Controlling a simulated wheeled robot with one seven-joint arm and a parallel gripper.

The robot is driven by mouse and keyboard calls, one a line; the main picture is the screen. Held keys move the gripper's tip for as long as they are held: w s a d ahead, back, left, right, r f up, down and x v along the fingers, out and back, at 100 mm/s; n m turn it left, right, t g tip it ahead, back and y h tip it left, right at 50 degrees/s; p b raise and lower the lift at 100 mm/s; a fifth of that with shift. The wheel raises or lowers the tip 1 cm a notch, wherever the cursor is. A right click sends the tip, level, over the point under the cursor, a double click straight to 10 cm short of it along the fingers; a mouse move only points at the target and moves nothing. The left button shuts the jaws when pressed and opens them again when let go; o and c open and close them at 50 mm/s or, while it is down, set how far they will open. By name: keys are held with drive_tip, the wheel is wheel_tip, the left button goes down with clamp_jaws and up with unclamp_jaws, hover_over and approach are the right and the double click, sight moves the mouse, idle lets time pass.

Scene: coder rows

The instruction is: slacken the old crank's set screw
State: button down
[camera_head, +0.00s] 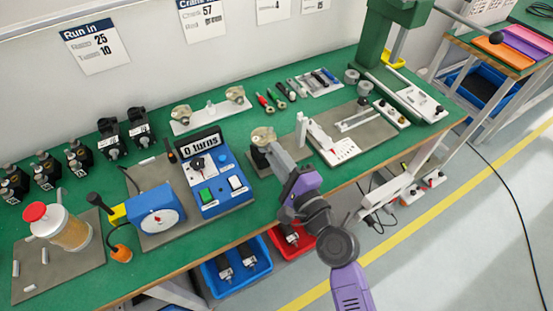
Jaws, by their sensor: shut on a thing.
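My gripper (268,150) is at the front middle of the green bench, beside a pale brass-coloured part (262,136) on a dark mount (256,158). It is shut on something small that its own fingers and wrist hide. Whether the brass-coloured part is the old crank, and whether the gripper touches it, I cannot tell. The set screw is too small to see. Two similar brass-coloured parts (235,95) (181,115) stand on a white rack (208,115) behind. Several hand tools (270,102) with coloured handles lie to the right of the rack.
Left of the gripper stands a blue console (222,185) reading "0 turns", beside a blue dial box (157,212). A white fixture (328,140) stands close on the right. Blue (238,270) and red (291,240) bins sit below the front edge. Black units (110,140) line the back left.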

drive_tip(key=n+b, duration=0.1)
drive_tip(key=n, duration=0.1)
drive_tip(key=n+b, duration=0.2)
drive_tip(key=shift+f+n, duration=0.2)
drive_tip(key=shift+n, duration=0.1)
drive_tip(key=n+b, duration=0.3)
drive_tip(key=n, duration=0.1)
drive_tip(key=shift+n, duration=0.3)
drive_tip(key=n+b, duration=0.3)
drive_tip(key=n, duration=0.1)
drive_tip(key=shift+n+b, duration=0.3)
drive_tip(key=shift+b, duration=0.1)
drive_tip(key=shift+r+n+b, duration=0.1)
drive_tip(key=shift+n+b, duration=1.25)
drive_tip(key=shift+n, duration=0.55)
drive_tip(key=c, duration=1.3)
unclamp_jaws()
